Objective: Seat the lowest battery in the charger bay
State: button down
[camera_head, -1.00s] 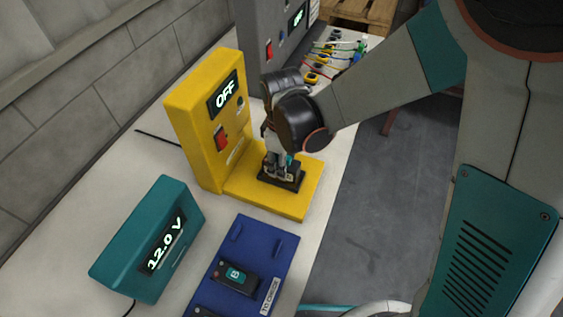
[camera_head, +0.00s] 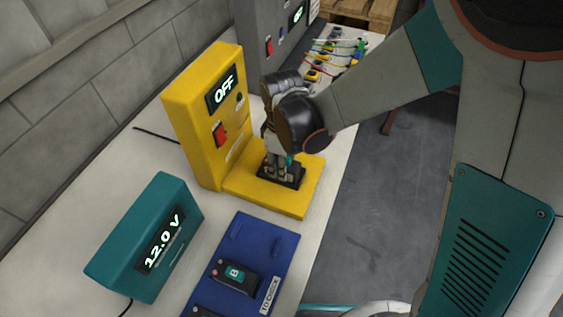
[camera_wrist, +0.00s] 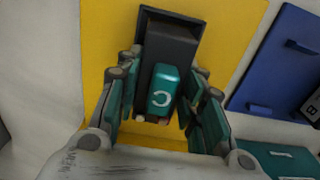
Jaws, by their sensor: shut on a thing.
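My gripper (camera_head: 281,172) points down over the yellow charger (camera_head: 208,125), whose display reads OFF. It is shut on a battery with a teal label marked C (camera_wrist: 163,92), one finger on each side. The battery is at the black charger bay (camera_wrist: 172,40) on the charger's yellow base. The fingers hide its lower part, so I cannot tell how deep it sits. Battery B (camera_head: 235,275), black with a teal label, lies on the blue tray (camera_head: 262,240) marked "To Check". Another battery (camera_head: 203,311) is cut off by the lower edge.
A teal meter (camera_head: 140,240) reading 12.0 V stands left of the tray. A red switch (camera_head: 220,134) is on the charger's front. A grey unit (camera_head: 268,20) and coloured cables (camera_head: 335,50) are behind. The white table's right edge runs close to the charger base.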

jog(key=shift+f, duration=0.15)
jog(key=c, duration=1)
grip_release()
notch_tip(320, 180, up, 8)
jog(key=shift+s+f, duration=0.1)
jog(key=shift+f, duration=0.1)
